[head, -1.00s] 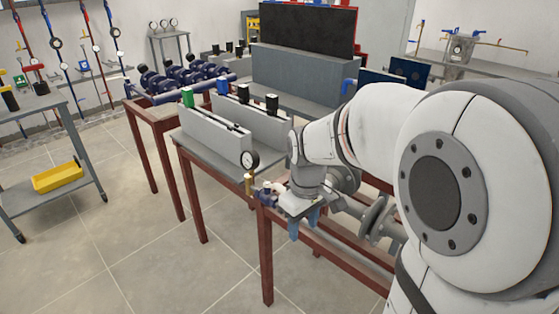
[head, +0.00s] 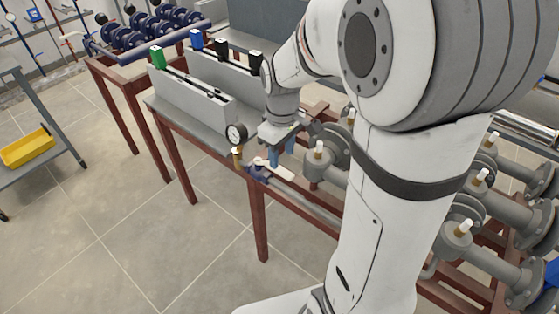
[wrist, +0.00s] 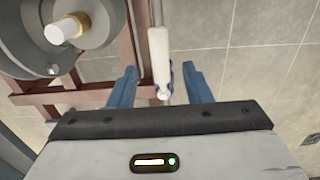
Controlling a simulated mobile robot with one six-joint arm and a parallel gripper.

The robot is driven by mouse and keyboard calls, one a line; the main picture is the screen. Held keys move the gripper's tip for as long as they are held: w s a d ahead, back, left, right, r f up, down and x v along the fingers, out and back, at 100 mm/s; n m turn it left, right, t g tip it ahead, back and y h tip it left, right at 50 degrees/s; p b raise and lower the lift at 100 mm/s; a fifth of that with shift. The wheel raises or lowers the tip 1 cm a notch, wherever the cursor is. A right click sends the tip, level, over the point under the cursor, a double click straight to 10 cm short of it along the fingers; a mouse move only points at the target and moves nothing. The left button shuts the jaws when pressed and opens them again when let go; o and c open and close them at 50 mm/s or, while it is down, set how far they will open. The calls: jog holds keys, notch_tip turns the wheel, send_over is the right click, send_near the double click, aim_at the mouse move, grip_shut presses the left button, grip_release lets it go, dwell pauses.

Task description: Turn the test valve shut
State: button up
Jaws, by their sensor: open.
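The test valve (head: 259,172) is a small dark blue body with a white lever (head: 283,172), below the pressure gauge (head: 236,134) at the near corner of the bench. The lever points right and toward the viewer in the head view. My gripper (head: 282,152) hangs fingers down close above the lever, with blue fingers. In the wrist view the white lever (wrist: 159,55) reaches down between the two spread fingers of my gripper (wrist: 154,80), with gaps on both sides. The gripper is open and holds nothing. The wrist view hides most of the valve body.
Grey flanged pipes with white-tipped stems (head: 319,150) stand right of the gripper, on a red frame. A grey flange (wrist: 90,20) is at the wrist view's upper left. The grey bench with a green-capped panel (head: 158,60) lies left. Floor in front is clear.

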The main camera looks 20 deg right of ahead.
aim_at(281, 169)
notch_tip(281, 169, down, 5)
jog(key=shift+w, duration=0.1)
jog(key=shift+c, duration=0.2)
grip_shut()
dwell(0.4)
